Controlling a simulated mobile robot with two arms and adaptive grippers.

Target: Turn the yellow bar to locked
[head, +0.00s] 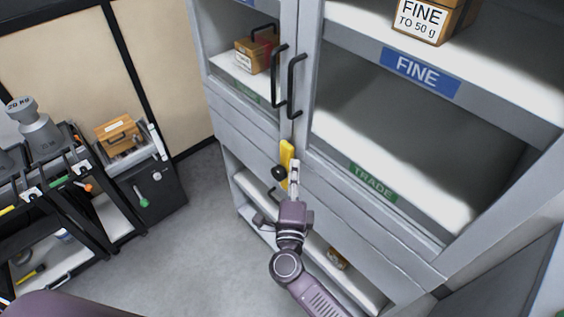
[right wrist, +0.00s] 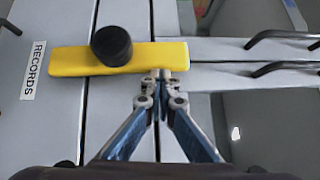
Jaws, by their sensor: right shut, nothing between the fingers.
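The yellow bar (head: 286,160) is on the front of the grey cabinet, across the seam below the two upper door handles. In the head view it stands roughly upright along the cabinet front. In the right wrist view the yellow bar (right wrist: 75,59) lies across the picture, with a round black knob (right wrist: 111,46) on it. My right gripper (head: 294,165) is shut and empty, its fingertips at the bar's edge. In the right wrist view the fingertips (right wrist: 161,75) overlap the bar near its right end; I cannot tell whether they touch. My left gripper is not in view.
Black door handles (head: 292,85) stick out above the bar. Shelves hold wooden boxes (head: 252,55) behind the doors. At the left stand a dark bench with a 20 KG weight (head: 38,130) and a black cabinet (head: 150,185). The floor (head: 195,235) between is clear.

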